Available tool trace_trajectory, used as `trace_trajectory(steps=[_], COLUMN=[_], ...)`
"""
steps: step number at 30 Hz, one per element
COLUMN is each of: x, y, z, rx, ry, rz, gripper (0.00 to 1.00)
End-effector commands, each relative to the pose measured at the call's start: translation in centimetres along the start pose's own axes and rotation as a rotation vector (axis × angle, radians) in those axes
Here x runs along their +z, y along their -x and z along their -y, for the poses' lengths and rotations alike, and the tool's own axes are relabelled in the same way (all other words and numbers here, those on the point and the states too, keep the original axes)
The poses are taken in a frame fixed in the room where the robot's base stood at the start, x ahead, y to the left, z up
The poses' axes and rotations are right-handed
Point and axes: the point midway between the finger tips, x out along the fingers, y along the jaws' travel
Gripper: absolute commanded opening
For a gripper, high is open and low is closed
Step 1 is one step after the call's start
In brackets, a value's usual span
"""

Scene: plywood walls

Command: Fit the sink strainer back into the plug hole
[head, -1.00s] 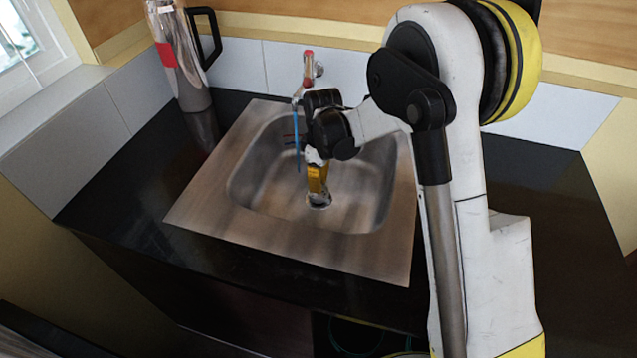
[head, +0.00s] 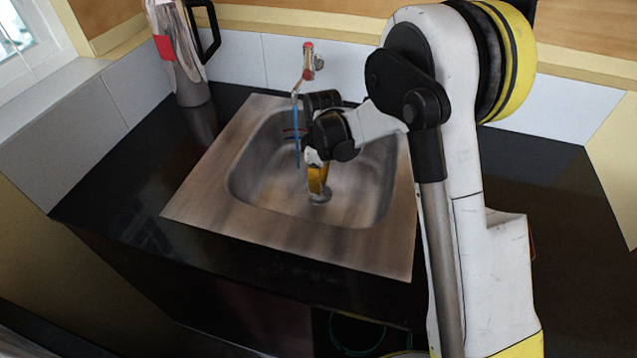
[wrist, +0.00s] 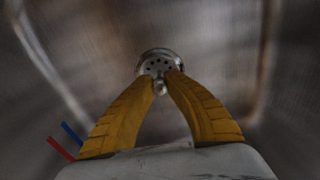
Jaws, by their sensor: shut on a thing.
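The sink strainer (wrist: 158,62) is a small round metal piece with dark holes and a small knob. In the wrist view it sits at the tips of my gripper (wrist: 167,82), whose two yellow fingers are shut on its knob. In the head view my gripper (head: 318,184) points down into the steel sink (head: 210,195), with the strainer (head: 320,197) at its tips low over or at the basin floor. The plug hole is not visible, hidden under or behind the strainer. I cannot tell whether the strainer is seated.
A tap (head: 307,65) with red and blue marks stands behind the basin, close to my wrist. A shiny metal jug (head: 178,60) with a black handle stands at the back left. The dark counter (head: 130,190) left of the sink is clear. The basin walls surround my gripper.

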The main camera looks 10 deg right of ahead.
Motion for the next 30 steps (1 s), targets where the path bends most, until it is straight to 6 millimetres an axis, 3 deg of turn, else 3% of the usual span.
trace_trajectory(steps=[1, 2, 3, 12, 16, 30], x=[0.0, 0.0, 0.0, 0.0, 0.0, 0.0], y=[-0.2, -0.1, -0.1, 0.0, 1.0, 10.4], z=[0.0, 0.0, 0.0, 0.0, 0.0, 0.0], rx=[0.0, 0.0, 0.0, 0.0, 0.0, 0.0], ry=[0.0, 0.0, 0.0, 0.0, 0.0, 0.0], rz=[0.0, 0.0, 0.0, 0.0, 0.0, 0.0], gripper=[0.0, 0.23, 0.35, 0.35, 0.35, 0.35])
